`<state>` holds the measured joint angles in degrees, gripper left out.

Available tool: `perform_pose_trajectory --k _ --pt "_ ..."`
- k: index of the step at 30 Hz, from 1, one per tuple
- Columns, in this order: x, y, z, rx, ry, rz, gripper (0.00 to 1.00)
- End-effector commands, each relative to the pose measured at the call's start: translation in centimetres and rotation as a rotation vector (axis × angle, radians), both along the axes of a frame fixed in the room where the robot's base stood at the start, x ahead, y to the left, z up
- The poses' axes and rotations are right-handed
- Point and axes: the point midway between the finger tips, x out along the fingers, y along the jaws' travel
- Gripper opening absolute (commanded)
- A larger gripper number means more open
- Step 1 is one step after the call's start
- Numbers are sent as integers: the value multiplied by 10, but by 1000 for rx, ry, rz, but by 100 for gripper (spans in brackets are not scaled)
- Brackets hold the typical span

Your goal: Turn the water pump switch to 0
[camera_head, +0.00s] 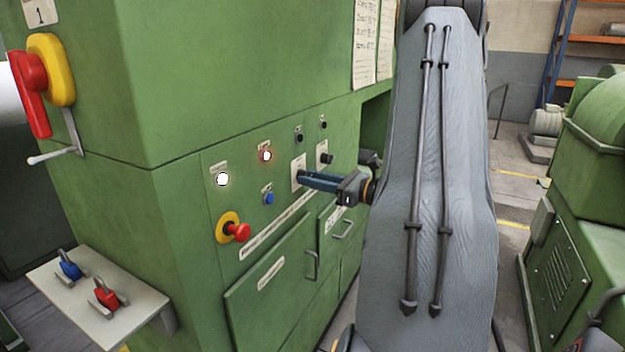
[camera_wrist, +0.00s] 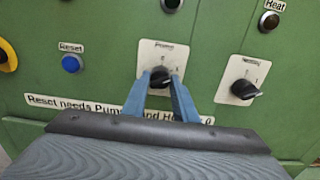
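A black rotary switch on a white plate (camera_wrist: 163,55) is in the middle of the wrist view. Its label looks like it starts with "P", but it is too blurred to read surely. My gripper (camera_wrist: 161,80) has its two blue fingertips on either side of the black knob (camera_wrist: 160,74). The fingers stand apart with the knob between them; I cannot tell whether they press on it. The knob's pointing direction is partly hidden. In the head view my gripper (camera_head: 301,177) reaches from the right to the switch's white plate (camera_head: 297,164).
A similar switch (camera_wrist: 243,88) sits to the right. A blue reset button (camera_wrist: 72,63) is to the left. In the head view are a red emergency button (camera_head: 238,231), a white lit lamp (camera_head: 222,179) and a shelf with padlocks (camera_head: 135,305). Cabinet handles (camera_head: 312,265) stick out below.

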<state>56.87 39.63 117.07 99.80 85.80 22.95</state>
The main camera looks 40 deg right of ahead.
Motion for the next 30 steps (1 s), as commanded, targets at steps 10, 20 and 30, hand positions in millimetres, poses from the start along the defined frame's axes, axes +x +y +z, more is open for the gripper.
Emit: perform_pose_trajectory --k 10,20,30 --pt "0 0 -1 -30 -13 0 3" --pt "1 -1 -3 -219 -92 -1 3" --pt "1 -1 -4 -517 -215 0 3"
